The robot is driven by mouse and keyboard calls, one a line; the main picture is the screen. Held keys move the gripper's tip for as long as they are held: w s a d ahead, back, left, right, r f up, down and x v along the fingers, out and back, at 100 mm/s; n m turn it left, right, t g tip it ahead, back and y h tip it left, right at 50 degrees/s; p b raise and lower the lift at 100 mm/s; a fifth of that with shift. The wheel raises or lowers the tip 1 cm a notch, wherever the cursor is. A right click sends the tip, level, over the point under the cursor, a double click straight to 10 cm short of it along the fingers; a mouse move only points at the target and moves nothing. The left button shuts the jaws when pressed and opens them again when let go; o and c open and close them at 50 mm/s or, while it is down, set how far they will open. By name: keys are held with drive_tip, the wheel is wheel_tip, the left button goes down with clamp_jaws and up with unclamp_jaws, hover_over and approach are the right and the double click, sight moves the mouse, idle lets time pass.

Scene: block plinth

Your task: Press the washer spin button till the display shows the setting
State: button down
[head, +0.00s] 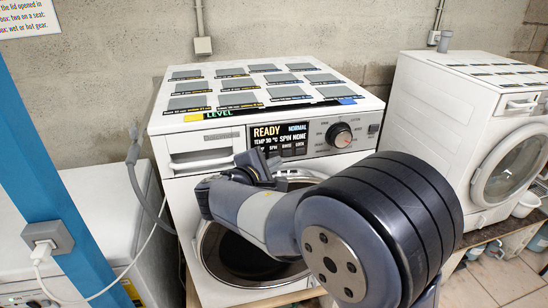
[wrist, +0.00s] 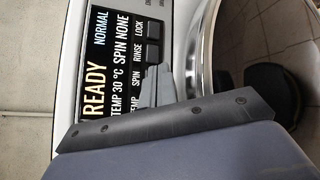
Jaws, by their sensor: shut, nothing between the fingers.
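The washer (head: 176,140) stands in the middle of the head view. Its lit display (head: 281,134) reads READY, NORMAL, TEMP 30 °C and SPIN NONE; the same text shows sideways in the wrist view (wrist: 112,50). Labels TEMP, SPIN, RINSE and LOCK run along the display's lower edge. My gripper (head: 262,165) is shut and empty, in front of the panel just below the display. In the wrist view its fingertips (wrist: 159,84) lie beside the SPIN label (wrist: 137,80) and hide the spin button. I cannot tell whether they touch it.
The rinse button (wrist: 153,51) and lock button (wrist: 153,31) sit close beside my fingertips. A round knob (head: 340,134) is right of the display. Grey-labelled tiles cover the washer's top. A second washer (head: 410,110) stands at right, and a blue post (head: 45,165) at left.

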drive_tip(key=shift+s, duration=0.15)
drive_tip(key=s, duration=0.1)
drive_tip(key=s+d+b, duration=0.1)
drive_tip(key=s, duration=0.2)
drive_tip(key=shift+s+d+b, duration=0.25)
drive_tip(key=shift+s+b, duration=0.1)
drive_tip(key=shift+s, duration=0.05)
idle(3.5)
